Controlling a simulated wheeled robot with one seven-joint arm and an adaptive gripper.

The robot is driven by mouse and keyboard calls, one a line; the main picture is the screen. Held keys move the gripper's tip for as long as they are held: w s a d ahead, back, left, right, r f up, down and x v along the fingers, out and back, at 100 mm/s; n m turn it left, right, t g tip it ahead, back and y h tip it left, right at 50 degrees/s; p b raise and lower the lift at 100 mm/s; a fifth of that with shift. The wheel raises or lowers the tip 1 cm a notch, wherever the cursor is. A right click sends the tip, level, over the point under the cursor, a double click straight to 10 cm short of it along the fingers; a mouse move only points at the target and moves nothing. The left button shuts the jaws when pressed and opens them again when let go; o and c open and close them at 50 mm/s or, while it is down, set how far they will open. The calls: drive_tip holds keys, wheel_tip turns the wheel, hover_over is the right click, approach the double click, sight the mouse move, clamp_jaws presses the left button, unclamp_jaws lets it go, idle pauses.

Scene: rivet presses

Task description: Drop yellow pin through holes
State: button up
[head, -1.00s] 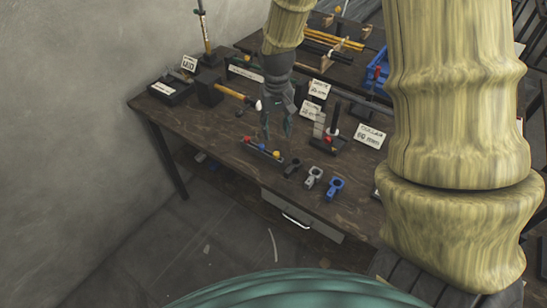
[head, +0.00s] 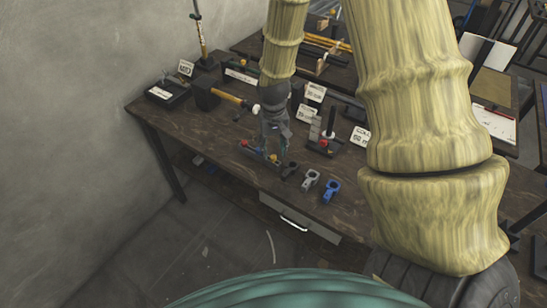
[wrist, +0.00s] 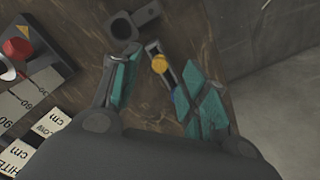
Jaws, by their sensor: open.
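The yellow pin shows as a round yellow head (wrist: 159,63) in the wrist view, on a narrow grey rack (wrist: 152,47). My gripper (wrist: 161,76) is open, with its teal fingers on either side of the yellow head. I cannot tell whether either finger touches it. Grey (head: 310,180) and blue (head: 332,189) ring-ended parts lie farther right.
A red ball head (head: 244,143) shows left of my gripper. A hammer (head: 235,97) lies behind. A dark fixture with a red knob (head: 324,143) and label cards stand behind right. The wooden table (head: 215,135) has bare room at left.

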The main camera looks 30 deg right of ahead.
sight(273, 156)
drive_tip(key=shift+w+f+p, duration=0.1)
drive_tip(key=shift+f+p, duration=0.2)
drive_tip(key=shift+f, duration=1.55)
drive_tip(key=shift+c, duration=0.2)
drive_tip(key=c, duration=0.8)
